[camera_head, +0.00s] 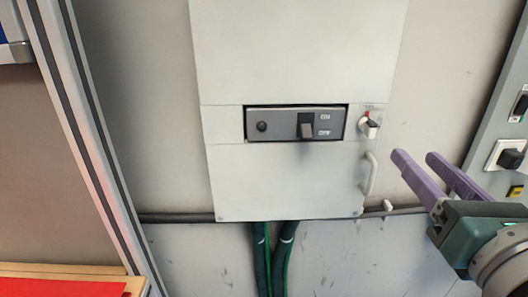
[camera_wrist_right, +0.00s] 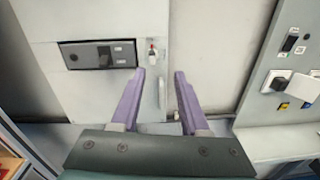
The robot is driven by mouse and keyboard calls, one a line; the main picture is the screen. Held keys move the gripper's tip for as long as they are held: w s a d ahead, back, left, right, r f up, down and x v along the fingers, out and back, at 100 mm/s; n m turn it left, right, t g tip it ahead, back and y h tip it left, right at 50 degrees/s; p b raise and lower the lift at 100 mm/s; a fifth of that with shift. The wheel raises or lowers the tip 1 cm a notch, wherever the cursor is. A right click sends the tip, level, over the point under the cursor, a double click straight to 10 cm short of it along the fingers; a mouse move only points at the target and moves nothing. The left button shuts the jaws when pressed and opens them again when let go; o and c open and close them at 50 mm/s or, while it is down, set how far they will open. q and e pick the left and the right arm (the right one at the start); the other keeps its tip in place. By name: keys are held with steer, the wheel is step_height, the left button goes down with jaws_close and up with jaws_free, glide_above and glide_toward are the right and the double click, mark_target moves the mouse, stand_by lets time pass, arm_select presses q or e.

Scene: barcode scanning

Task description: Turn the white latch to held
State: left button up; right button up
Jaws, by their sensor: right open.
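The white latch (camera_head: 368,126) is a small white knob with a red mark above it, at the right edge of the grey cabinet (camera_head: 290,60), just right of the dark switch panel (camera_head: 285,124). It also shows in the right wrist view (camera_wrist_right: 153,55), beyond the left finger. My right gripper (camera_head: 416,158) is open and empty, with two purple fingers, to the lower right of the latch and apart from it. In the right wrist view my right gripper (camera_wrist_right: 162,72) points toward the wall. The latch's exact setting is too small to tell. My left gripper is not in view.
A white handle (camera_head: 370,174) sticks out below the latch. A grey side panel (camera_head: 500,130) with switches stands at the right. Green cables (camera_head: 263,260) run below the cabinet. A metal post (camera_head: 90,130) and a red-topped surface (camera_head: 60,288) are at the left.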

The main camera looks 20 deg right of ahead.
mark_target(373, 131)
steer(key=shift+n+y, duration=0.3)
steer(key=shift+n, duration=0.4)
steer(key=x, duration=0.3)
steer(key=p+x, duration=0.1)
steer(key=x, duration=0.2)
steer(key=a+x, duration=0.1)
steer(key=x, duration=0.3)
steer(key=shift+w+a+f, duration=0.1)
steer(key=shift+w+f, duration=0.1)
steer(key=shift+f, duration=0.2)
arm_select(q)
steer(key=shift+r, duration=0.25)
arm_select(e)
steer(key=shift+c, duration=1.3)
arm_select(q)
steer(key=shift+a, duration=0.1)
arm_select(e)
jaws_close()
